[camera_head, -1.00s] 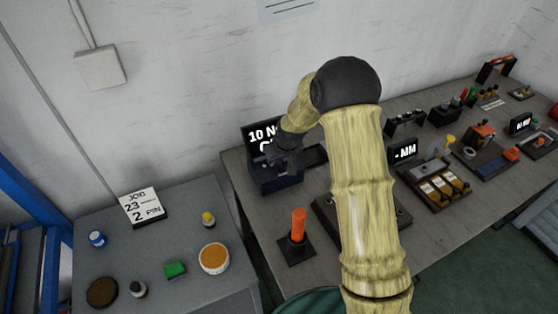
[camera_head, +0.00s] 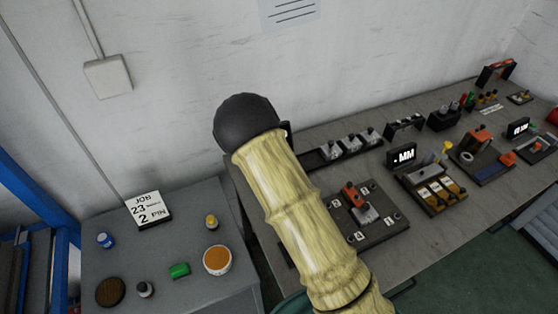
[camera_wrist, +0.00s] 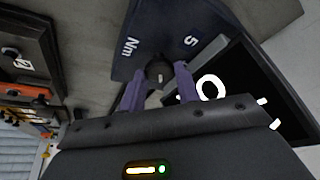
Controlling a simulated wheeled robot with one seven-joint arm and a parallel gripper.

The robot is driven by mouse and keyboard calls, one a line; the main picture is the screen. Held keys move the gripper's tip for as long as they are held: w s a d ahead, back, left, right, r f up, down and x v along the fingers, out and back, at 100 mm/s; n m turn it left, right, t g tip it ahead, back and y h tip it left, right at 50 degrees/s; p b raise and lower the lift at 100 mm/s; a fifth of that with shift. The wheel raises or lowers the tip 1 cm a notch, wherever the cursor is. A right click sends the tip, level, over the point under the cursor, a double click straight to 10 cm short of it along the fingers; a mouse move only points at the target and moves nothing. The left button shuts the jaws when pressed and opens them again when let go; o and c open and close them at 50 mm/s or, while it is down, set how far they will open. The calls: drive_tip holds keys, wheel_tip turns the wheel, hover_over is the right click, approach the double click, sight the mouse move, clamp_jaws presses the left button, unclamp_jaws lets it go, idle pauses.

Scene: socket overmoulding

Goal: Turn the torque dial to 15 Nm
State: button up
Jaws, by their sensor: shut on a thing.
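In the wrist view, the torque dial (camera_wrist: 158,69) is a small dark round knob on a dark blue housing (camera_wrist: 143,38). "Nm" and what reads as "5" or "S" are printed on the housing. My gripper (camera_wrist: 159,78) is shut on the dial, with one purple finger on each side of it. A black display (camera_wrist: 253,88) stands at the right with large white characters, only partly in view; its value cannot be read. In the head view my arm hides the dial, the display and my gripper.
The bench (camera_head: 412,122) carries a numbered board with a red part (camera_head: 352,205), a "- MM" display (camera_head: 401,156) and several fixtures to the right. The side table (camera_head: 190,278) at left holds a job card (camera_head: 148,208), small bottles, a green block and an orange-topped pot.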

drive_tip(key=shift+m, duration=0.5)
drive_tip(key=o, duration=1)
drive_tip(key=shift+a, duration=0.1)
drive_tip(key=shift+r, duration=0.1)
drive_tip(key=shift+s+a+r, duration=0.15)
drive_tip(key=shift+r, duration=0.2)
drive_tip(key=b+v, duration=0.2)
drive_tip(key=v, duration=1.4)
drive_tip(key=shift+a+r, duration=0.2)
